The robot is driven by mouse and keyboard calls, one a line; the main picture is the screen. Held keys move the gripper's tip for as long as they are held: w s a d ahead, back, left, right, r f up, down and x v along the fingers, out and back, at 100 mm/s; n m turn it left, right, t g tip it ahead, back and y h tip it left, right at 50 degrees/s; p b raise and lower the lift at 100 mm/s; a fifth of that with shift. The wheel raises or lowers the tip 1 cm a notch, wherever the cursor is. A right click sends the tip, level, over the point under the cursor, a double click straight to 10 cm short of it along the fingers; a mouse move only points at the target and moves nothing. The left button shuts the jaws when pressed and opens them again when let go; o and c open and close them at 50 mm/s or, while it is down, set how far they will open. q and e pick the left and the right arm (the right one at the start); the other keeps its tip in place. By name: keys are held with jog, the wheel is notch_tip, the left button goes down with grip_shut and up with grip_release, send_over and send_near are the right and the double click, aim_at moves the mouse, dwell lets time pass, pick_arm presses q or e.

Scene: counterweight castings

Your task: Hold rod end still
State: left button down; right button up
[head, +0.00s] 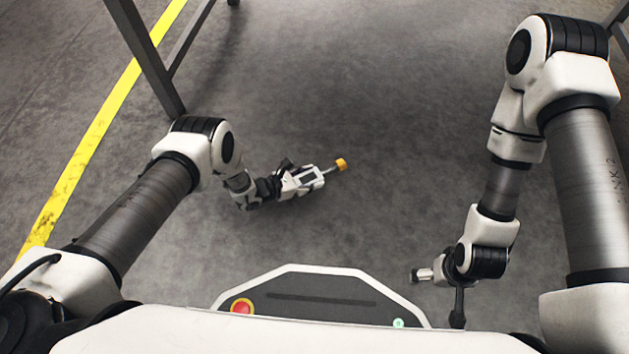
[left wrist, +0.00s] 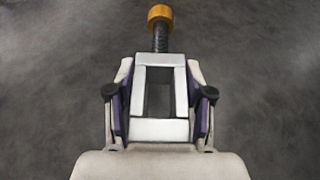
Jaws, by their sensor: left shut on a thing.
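The rod end is a dark ridged rod with an orange-yellow end piece (head: 341,164).
The grey concrete floor (head: 370,110) is bare around the held part. A yellow floor line (head: 95,135) runs down the left side. Dark metal legs (head: 150,60) stand at the upper left, and another dark post shows at the upper right corner.

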pick_arm(q)
jog(key=shift+s+d, duration=0.1)
jog(key=shift+s, duration=0.15)
pick_arm(e)
jog(key=shift+s+d, duration=0.25)
jog(key=shift+s, duration=0.05)
pick_arm(q)
jog(key=c, duration=1.5)
grip_release()
grip_shut()
